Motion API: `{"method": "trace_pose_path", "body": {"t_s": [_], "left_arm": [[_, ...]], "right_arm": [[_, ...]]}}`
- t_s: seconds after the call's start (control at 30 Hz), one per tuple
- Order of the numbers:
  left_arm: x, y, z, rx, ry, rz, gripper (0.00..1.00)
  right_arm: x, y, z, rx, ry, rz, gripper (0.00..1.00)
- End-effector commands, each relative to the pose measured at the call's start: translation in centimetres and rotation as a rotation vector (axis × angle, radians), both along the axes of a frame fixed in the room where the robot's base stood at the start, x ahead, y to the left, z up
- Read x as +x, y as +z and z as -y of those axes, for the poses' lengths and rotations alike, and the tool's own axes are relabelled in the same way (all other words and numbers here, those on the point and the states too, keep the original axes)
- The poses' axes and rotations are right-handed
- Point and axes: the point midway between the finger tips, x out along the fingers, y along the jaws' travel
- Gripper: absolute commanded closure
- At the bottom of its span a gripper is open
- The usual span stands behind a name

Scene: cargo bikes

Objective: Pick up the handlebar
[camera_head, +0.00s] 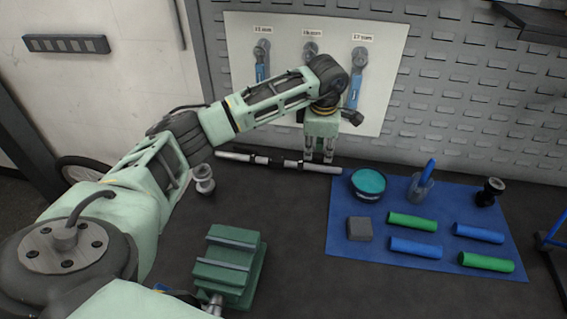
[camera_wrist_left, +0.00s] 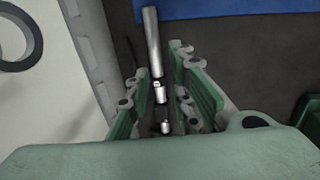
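The handlebar (camera_head: 238,157) is a long thin bar, silver with black sections, lying along the back of the dark bench by the wall. My left gripper (camera_head: 319,158) points down over its right part. In the left wrist view the handlebar (camera_wrist_left: 152,45) runs between the two fingers of my left gripper (camera_wrist_left: 160,75). The fingers stand apart with gaps on both sides of the bar, so the gripper is open. Whether either finger touches the bar cannot be told. My right gripper is not in view.
A blue mat (camera_head: 345,240) at right holds green and blue grips (camera_head: 412,222), a teal-topped tin (camera_head: 368,183), a grey block (camera_head: 359,229) and a cup (camera_head: 419,188). A green vise (camera_head: 230,265) stands in front. Wrenches (camera_head: 357,75) hang on the white wall panel (camera_head: 386,45) behind.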

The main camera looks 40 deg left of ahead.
Motion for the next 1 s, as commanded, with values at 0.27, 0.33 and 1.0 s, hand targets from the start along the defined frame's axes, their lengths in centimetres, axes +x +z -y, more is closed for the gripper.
{"method": "trace_pose_path", "body": {"t_s": [0.27,0.33,1.0], "left_arm": [[0.2,-2.5,-0.1,0.0,0.001,-0.002,0.79],[0.3,-3.3,-0.2,0.0,0.001,-0.003,0.79],[1.5,-9.0,-0.9,0.0,0.0,0.001,0.79]], "right_arm": [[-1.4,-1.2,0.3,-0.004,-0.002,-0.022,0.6],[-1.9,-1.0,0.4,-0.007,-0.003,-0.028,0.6],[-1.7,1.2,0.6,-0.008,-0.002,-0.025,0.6]]}}
